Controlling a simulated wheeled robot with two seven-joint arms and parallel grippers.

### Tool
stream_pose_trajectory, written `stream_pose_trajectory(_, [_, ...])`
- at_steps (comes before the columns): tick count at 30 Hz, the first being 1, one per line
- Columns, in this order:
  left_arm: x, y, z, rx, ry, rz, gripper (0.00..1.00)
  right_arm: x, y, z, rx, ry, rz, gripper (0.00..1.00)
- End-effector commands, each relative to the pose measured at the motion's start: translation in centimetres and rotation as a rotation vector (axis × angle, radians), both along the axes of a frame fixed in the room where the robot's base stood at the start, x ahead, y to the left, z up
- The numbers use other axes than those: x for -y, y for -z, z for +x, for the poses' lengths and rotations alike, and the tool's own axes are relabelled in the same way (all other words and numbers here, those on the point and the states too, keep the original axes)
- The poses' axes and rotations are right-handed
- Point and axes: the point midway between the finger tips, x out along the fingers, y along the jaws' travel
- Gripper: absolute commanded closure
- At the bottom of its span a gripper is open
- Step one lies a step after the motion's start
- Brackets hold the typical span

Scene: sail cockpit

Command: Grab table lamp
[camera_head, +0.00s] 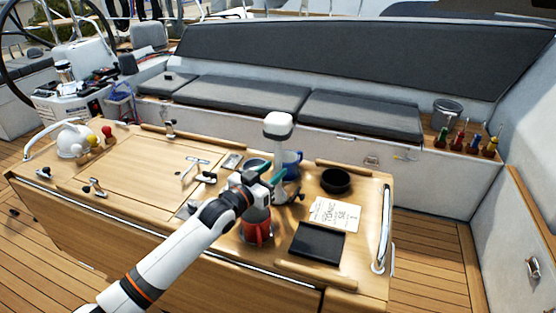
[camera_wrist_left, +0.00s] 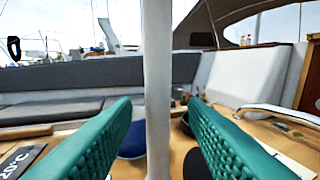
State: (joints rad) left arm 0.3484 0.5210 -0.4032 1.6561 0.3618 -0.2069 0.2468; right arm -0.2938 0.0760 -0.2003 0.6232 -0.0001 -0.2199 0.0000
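The table lamp (camera_head: 278,125) has a white rounded head on a pale upright stem and stands on the wooden cockpit table. My left gripper (camera_head: 278,174) is at the stem, below the lamp head. In the left wrist view the white stem (camera_wrist_left: 157,90) rises between the two teal fingers (camera_wrist_left: 160,108). The fingers are open, with a gap on each side of the stem. The lamp's base is partly hidden behind my gripper. My right gripper is in neither view.
A blue mug (camera_head: 292,163) stands close behind the lamp. A red object (camera_head: 257,232) is below my wrist. A black bowl (camera_head: 336,180), a paper card (camera_head: 335,213) and a black flat case (camera_head: 317,244) lie to the right.

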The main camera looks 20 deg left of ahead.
Motion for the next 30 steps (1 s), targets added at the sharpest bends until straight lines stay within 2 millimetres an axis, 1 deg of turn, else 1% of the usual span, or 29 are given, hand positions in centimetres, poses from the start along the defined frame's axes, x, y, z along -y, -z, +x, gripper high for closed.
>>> stream_pose_trajectory(1, [0.1, -0.7, 0.9, 0.001, -0.001, 0.000, 0.61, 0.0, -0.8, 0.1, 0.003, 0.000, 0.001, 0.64])
stream_pose_trajectory(6, [0.7, -0.3, 2.5, 0.000, 0.001, 0.000, 0.61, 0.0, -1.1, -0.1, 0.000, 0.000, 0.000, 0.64])
stream_pose_trajectory(14, [0.8, -0.1, 2.8, 0.000, 0.001, 0.000, 0.61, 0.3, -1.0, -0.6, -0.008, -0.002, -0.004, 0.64])
stream_pose_trajectory(15, [0.8, -0.1, 2.8, -0.001, 0.001, 0.000, 0.64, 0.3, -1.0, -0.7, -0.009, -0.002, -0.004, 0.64])
stream_pose_trajectory(17, [0.8, -0.1, 2.8, 0.000, 0.001, 0.000, 0.74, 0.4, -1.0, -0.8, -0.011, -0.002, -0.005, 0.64])
stream_pose_trajectory(21, [0.8, -0.1, 2.7, 0.000, 0.001, 0.000, 0.97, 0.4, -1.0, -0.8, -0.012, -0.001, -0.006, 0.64])
stream_pose_trajectory(22, [0.8, -0.1, 2.7, 0.000, 0.001, 0.000, 1.00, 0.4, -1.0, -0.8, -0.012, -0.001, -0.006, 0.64])
stream_pose_trajectory(30, [0.8, -0.4, 2.8, 0.004, 0.002, 0.000, 1.00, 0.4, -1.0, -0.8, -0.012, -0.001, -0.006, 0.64])
